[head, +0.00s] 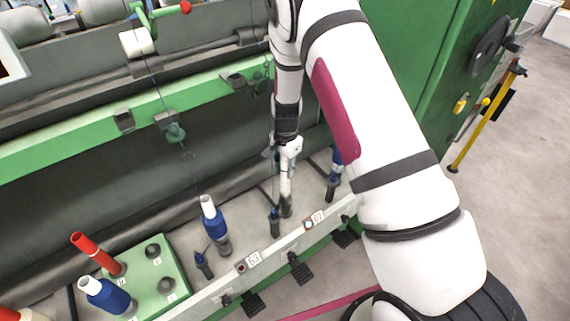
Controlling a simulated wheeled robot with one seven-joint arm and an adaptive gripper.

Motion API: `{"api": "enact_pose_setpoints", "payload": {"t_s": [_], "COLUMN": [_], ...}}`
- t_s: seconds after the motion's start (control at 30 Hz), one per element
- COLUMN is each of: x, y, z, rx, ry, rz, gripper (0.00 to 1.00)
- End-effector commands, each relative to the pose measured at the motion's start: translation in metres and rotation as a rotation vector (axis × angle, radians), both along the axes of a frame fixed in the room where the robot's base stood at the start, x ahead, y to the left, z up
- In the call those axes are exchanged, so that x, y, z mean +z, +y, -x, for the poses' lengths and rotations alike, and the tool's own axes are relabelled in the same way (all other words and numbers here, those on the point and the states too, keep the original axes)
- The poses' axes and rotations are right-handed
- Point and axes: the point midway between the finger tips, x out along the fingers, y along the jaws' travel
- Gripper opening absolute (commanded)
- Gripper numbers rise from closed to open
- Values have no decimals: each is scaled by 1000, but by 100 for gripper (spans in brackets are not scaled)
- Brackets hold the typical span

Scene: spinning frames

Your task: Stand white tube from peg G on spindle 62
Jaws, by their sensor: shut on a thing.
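My gripper (289,152) points down over the spindle rail and is shut on the white tube (285,183), partly hidden by the gripper. The tube is about upright. Its lower end is at the grey base of a spindle (286,208), behind the plate marked 62 (317,217). I cannot tell whether the tube is around the spindle and seated or just above its base. The green peg block (187,290) at bottom left has two bare pegs (152,250); its letters are too small to read.
A blue-wound white tube (214,220) stands left, near plate 63 (254,259). A blue-wound tube (337,160) stands right, partly behind my arm. The peg block holds a red tube (97,253) and a blue-wound tube (104,295). The green beam (70,142) crosses behind.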

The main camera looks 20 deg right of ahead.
Motion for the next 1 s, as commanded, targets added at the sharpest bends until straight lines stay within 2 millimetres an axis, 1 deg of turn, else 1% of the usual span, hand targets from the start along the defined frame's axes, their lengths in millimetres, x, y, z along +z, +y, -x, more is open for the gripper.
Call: {"api": "enact_pose_setpoints", "payload": {"t_s": [0.2, 0.4, 1.0], "x": [-12, -19, -23], "y": [0, 0, 0], "z": [0, -1, 0], "rx": [0, 1, 1], "ry": [1, -1, 0], "rz": [1, 1, 0], "gripper": [0, 0, 0]}}
